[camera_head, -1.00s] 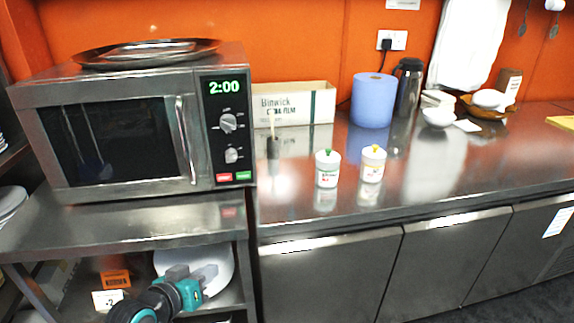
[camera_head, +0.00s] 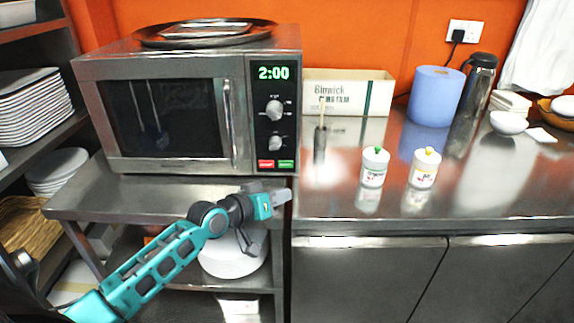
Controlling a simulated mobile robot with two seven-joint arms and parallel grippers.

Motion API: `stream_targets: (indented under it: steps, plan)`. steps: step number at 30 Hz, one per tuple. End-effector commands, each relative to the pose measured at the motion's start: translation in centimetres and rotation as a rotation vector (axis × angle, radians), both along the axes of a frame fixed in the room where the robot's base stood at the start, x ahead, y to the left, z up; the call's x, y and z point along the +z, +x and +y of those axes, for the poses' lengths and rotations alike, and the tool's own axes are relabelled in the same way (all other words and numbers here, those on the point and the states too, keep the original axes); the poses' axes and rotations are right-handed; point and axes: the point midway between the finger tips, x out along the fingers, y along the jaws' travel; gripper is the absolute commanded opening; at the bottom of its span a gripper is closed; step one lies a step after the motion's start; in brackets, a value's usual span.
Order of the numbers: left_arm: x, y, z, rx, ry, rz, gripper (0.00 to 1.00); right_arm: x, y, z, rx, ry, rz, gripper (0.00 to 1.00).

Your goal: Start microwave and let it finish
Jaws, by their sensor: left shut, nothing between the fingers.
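The microwave (camera_head: 165,120) stands on a steel shelf at the left, its door closed. Its green display (camera_head: 273,73) reads 2:00. Two knobs sit below the display, with a red button (camera_head: 266,164) and a green button (camera_head: 286,163) at the bottom of the panel. My left gripper (camera_head: 282,197) is shut and empty, in front of and below the two buttons, apart from them in the picture. Its arm comes in from the lower left. My right gripper is not in view.
A round metal tray (camera_head: 205,32) lies on top of the microwave. Two white lidded jars (camera_head: 374,167), a blue roll (camera_head: 436,95), a film box (camera_head: 348,92) and a flask (camera_head: 474,90) stand on the counter. The counter front is clear.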

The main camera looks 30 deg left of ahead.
Motion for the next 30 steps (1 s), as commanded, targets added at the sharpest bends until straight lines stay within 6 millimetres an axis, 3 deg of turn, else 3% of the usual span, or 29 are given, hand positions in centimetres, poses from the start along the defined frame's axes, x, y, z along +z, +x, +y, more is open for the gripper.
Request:
stream_targets:
  steps: [7,12,18,30]
  plan:
    - [-0.1,2.4,1.5,0.002,0.003,-0.002,0.0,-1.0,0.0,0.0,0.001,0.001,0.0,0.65]
    - [-0.5,4.6,2.8,0.002,0.003,-0.004,0.0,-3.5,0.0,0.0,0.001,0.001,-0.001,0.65]
    - [-0.3,6.4,4.0,0.001,0.003,-0.002,0.0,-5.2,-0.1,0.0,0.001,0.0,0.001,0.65]
    - [0.0,7.3,4.5,0.0,0.001,0.001,0.0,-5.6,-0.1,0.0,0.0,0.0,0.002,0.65]
